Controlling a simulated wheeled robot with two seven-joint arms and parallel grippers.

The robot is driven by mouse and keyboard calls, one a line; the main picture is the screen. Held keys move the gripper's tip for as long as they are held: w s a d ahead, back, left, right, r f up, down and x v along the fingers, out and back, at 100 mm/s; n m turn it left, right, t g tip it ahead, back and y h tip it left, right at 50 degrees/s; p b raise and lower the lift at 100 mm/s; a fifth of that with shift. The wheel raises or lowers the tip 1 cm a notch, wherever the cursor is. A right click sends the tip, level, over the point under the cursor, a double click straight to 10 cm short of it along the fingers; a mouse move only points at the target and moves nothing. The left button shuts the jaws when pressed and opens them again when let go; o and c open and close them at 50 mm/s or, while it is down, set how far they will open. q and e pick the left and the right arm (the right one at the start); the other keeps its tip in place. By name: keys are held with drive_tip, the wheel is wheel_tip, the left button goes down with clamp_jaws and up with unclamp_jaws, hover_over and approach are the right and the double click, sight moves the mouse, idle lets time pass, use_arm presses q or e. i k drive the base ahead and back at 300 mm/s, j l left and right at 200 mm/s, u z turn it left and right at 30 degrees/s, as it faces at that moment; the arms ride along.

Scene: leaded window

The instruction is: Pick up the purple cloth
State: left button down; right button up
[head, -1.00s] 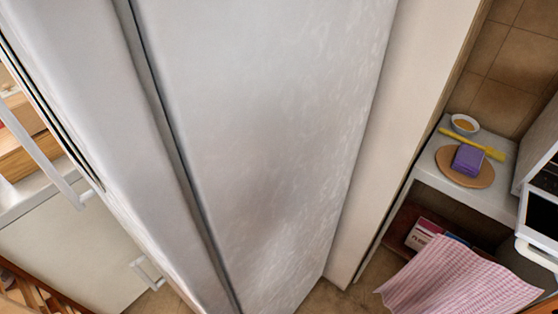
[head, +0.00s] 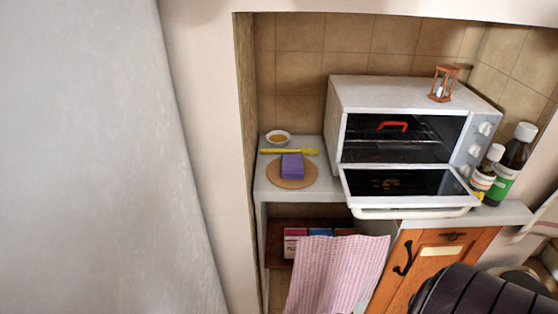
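The purple cloth (head: 292,166) is a small folded block. It lies on a round wooden board (head: 278,181) on the white counter, left of the toaster oven. Neither of my grippers shows in the head view. A dark ribbed part at the bottom right corner may be mine.
A yellow brush (head: 289,151) and a white bowl (head: 278,138) lie behind the cloth. The toaster oven (head: 400,100) has its door (head: 405,187) hanging open over the counter. Bottles (head: 513,160) stand at its right. A pink checked towel (head: 335,270) hangs below. A white wall end (head: 205,150) stands left.

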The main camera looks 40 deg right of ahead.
sight(292, 167)
drive_tip(key=k+l+u, duration=0.3)
drive_tip(key=k+l, duration=0.35)
drive_tip(key=l, duration=0.15)
